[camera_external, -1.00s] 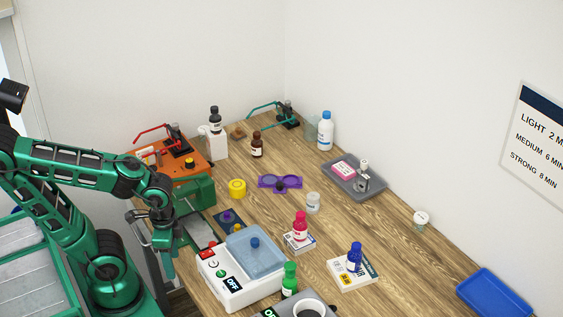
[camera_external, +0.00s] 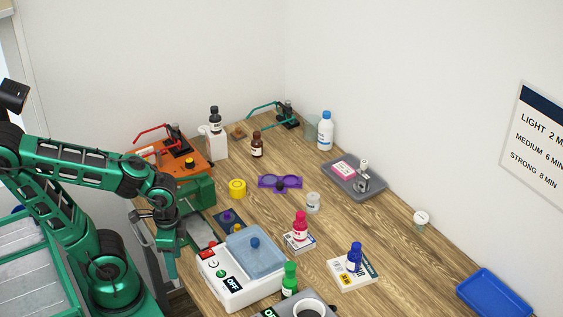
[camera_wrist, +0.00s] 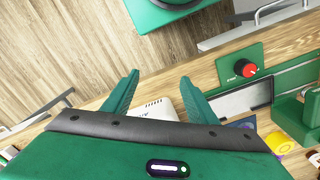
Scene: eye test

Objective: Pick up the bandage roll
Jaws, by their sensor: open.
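I cannot tell for sure which thing is the bandage roll. A small whitish cylinder (camera_external: 313,203) stands on the middle of the wooden table, and a yellow roll-like thing (camera_external: 237,188) stands to its left; either is too small to identify. My gripper (camera_external: 171,262) points down at the table's left edge, apart from both. In the wrist view my gripper (camera_wrist: 160,98) has its two green fingers spread with nothing between them. Part of a white device shows beyond the fingers.
A white device with a blue lid (camera_external: 254,252) stands right of my gripper. Bottles on boxes, a purple tray (camera_external: 280,182), a grey tray (camera_external: 345,185) and a blue tray (camera_external: 492,296) stand around. An orange platform (camera_external: 185,163) is behind. Bare wood lies at the right middle.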

